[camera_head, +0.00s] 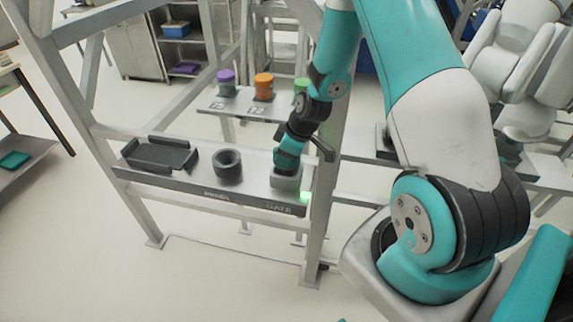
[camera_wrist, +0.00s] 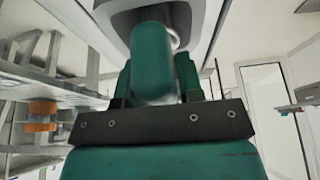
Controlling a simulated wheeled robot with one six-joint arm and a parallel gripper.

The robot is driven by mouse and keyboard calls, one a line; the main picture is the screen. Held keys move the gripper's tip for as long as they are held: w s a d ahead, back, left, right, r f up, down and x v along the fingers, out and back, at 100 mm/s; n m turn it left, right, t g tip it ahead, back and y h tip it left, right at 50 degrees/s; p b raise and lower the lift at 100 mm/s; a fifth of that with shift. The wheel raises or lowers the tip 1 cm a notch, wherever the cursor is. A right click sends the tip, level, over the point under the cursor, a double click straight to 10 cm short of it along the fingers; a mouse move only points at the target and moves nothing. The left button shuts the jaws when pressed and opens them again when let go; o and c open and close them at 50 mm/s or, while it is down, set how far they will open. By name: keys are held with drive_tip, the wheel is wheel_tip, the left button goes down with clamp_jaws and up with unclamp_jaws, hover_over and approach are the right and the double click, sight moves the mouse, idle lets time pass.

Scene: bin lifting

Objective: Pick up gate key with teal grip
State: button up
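The gate key's teal grip (camera_wrist: 153,62) stands up in the middle of the wrist view, with a light metal part behind it. My gripper (camera_wrist: 155,85) has its green fingers on either side of the grip. I see no clear gap, but the grip hides the inner finger faces, so I cannot tell whether they press on it. In the head view my gripper (camera_head: 288,152) points down at the right end of the shelf, over a grey block (camera_head: 286,182). My gripper largely hides the key there.
The metal shelf (camera_head: 205,190) also holds a black tray (camera_head: 160,155) and a dark ring (camera_head: 227,164). A green light (camera_head: 304,197) glows at its right end. Behind stand purple (camera_head: 226,76), orange (camera_head: 263,80) and green (camera_head: 300,85) cylinders. A frame post (camera_head: 325,200) rises close right of my gripper.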

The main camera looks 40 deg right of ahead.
clamp_jaws()
drive_tip(key=shift+r, duration=0.1)
wheel_tip(320, 180, up, 20)
drive_tip(key=b, duration=0.3)
drive_tip(key=shift+r, duration=0.1)
drive_tip(key=shift+r+p, duration=2.25)
drive_tip(key=shift+r, duration=0.6)
